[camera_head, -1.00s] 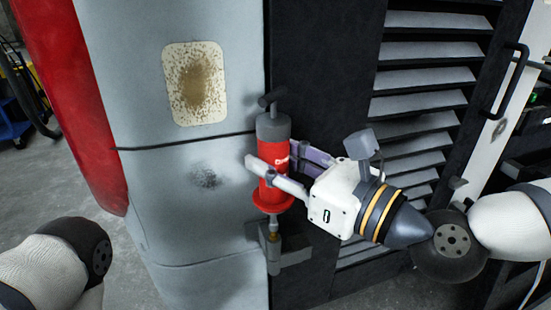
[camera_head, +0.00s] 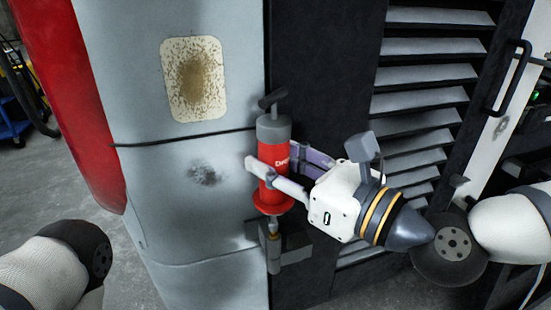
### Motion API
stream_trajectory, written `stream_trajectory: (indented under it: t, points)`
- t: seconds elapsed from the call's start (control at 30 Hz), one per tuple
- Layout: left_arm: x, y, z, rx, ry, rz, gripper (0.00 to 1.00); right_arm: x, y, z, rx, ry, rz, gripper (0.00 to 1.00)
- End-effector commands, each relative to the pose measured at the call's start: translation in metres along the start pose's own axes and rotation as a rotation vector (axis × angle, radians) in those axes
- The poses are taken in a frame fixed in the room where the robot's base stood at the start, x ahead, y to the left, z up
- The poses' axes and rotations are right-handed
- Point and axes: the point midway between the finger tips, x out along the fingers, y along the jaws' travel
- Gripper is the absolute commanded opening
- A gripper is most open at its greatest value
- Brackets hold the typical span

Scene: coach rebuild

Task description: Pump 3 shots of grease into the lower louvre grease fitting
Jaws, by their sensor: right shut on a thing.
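The grease gun is a red cylinder (camera_head: 270,167) with a grey cap and a dark T-shaped handle (camera_head: 271,98) on top. It stands upright, its brass-coloured nozzle (camera_head: 273,229) pointing down. My right gripper (camera_head: 276,176) is shut around the red body from the right. The nozzle meets a small dark block (camera_head: 287,247) low on the black panel, where the grease fitting seems to be; the fitting itself is too small to tell. The louvre (camera_head: 425,75) has several grey slats, to the right. My left gripper is out of view; only my left arm shows at bottom left.
A grey body panel (camera_head: 190,215) with a rusty patch (camera_head: 194,80) and a dark smudge stands left of the gun. A red panel (camera_head: 75,100) is at the far left. A black grab handle (camera_head: 513,78) sticks out at upper right. Bare floor shows at lower left.

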Motion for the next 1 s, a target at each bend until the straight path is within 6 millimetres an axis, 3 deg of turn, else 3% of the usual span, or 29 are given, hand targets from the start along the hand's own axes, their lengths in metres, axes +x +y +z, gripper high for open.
stream_trajectory:
  t: [1.0]
  points:
    - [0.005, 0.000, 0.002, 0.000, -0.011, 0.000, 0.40, -0.001, 0.000, -0.010, 0.003, 0.007, 0.001, 0.00]
